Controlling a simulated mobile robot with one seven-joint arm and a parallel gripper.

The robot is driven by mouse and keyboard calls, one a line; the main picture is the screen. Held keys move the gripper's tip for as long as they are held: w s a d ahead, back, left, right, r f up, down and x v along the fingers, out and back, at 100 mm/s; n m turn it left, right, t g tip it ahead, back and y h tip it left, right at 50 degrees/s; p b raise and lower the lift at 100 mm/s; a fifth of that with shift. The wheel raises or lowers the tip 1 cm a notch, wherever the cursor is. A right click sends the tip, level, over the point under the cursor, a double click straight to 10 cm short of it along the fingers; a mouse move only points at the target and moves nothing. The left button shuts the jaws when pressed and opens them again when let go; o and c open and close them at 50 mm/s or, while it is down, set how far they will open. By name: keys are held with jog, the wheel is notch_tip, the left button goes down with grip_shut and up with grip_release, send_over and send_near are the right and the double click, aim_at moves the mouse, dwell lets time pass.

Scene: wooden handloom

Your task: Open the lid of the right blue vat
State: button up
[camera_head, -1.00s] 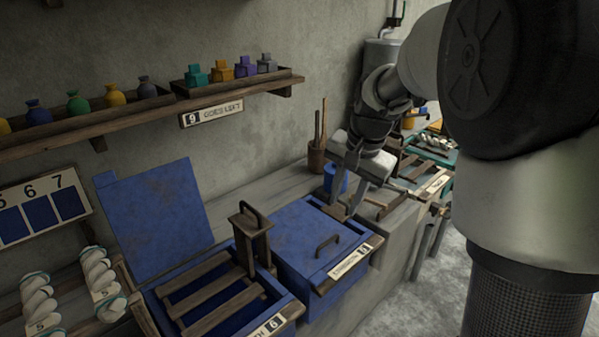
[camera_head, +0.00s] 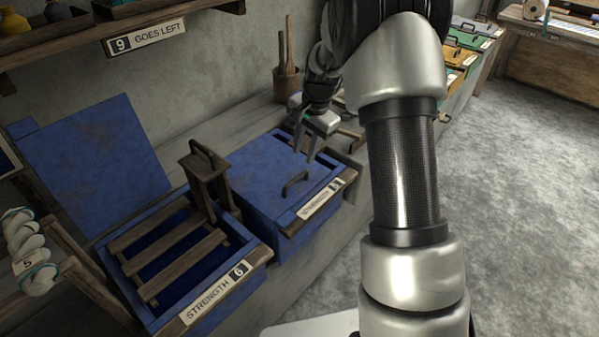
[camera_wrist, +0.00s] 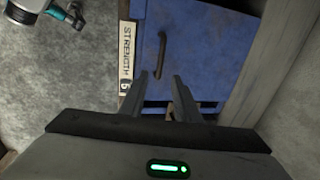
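The right blue vat (camera_head: 288,230) is closed, its flat blue lid (camera_head: 255,172) down with a dark bar handle (camera_head: 295,183) near the front. A white "STRENGTH" label is on its front edge. The lid (camera_wrist: 205,50) and its upright handle (camera_wrist: 161,52) also show in the wrist view. My gripper (camera_head: 318,148) is over the rear right part of the lid, apart from the handle. In the wrist view my gripper (camera_wrist: 160,76) is open, with an empty gap between its fingers; the handle is just beyond the fingertips.
The left blue vat (camera_head: 250,262) stands open with its lid (camera_head: 95,160) raised and wooden slats inside. A wooden post with a dark handle (camera_head: 205,175) stands between the vats. A pot of wooden sticks (camera_head: 287,82) is behind. Grey floor (camera_head: 520,200) is free at right.

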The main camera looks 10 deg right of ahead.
aim_at(298, 176)
jog(key=f, duration=0.3)
jog(key=w+f, duration=0.1)
jog(key=f, duration=0.2)
jog(key=a+f+b, duration=0.1)
jog(key=f, duration=0.2)
jog(key=shift+w+f, duration=0.25)
jog(key=shift+w, duration=0.1)
jog(key=shift+c, duration=0.4)
grip_shut()
